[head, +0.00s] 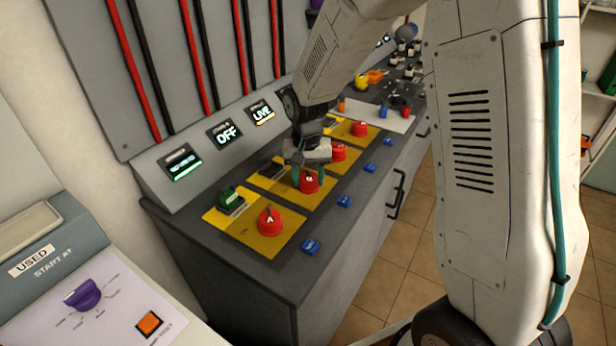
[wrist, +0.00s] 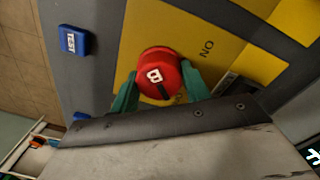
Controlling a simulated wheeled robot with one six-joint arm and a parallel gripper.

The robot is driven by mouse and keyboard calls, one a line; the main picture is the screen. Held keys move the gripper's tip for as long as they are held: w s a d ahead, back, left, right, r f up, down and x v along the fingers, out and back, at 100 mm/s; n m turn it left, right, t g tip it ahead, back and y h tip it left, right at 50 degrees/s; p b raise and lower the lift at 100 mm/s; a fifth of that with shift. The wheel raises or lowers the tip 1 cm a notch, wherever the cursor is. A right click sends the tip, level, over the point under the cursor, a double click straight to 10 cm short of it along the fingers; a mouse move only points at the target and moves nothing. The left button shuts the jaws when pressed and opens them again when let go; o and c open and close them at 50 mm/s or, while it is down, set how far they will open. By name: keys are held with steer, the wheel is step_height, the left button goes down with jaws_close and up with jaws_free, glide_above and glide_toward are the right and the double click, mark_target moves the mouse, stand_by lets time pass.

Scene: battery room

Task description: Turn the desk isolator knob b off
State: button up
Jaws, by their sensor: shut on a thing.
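The red isolator knob B (head: 309,183) sits on a yellow plate on the grey desk. It also shows in the wrist view (wrist: 158,68), with a white letter B and a dark bar on its face. My gripper (head: 308,172) is over knob B from above. In the wrist view its two green fingers (wrist: 158,90) are on either side of the knob, shut on it.
Red knob A (head: 269,221) is on the nearer yellow plate, with a green block (head: 229,199) beside it. More red knobs (head: 360,129) stand farther along. Blue buttons (head: 311,245) line the front edge.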

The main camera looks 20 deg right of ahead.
mark_target(308, 177)
stand_by(0.3)
steer(key=o, duration=1)
steer(key=shift+r, duration=0.1)
step_height(308, 177, up, 8)
steer(key=shift+w+a+f, duration=0.1)
steer(key=shift+f, duration=0.05)
steer(key=s+d+r+n, duration=0.1)
steer(key=s+r, duration=0.3)
steer(key=s, duration=0.6)
steer(key=s+d+r+n+t, duration=0.1)
steer(key=s+r, duration=0.3)
steer(key=s, duration=0.6)
steer(key=s+d+r+n, duration=0.1)
steer(key=s+r, duration=0.3)
steer(key=s, duration=0.6)
steer(key=shift+s+r+n+t, duration=0.15)
steer(key=shift+n+t, duration=0.15)
steer(key=shift+n, duration=0.3)
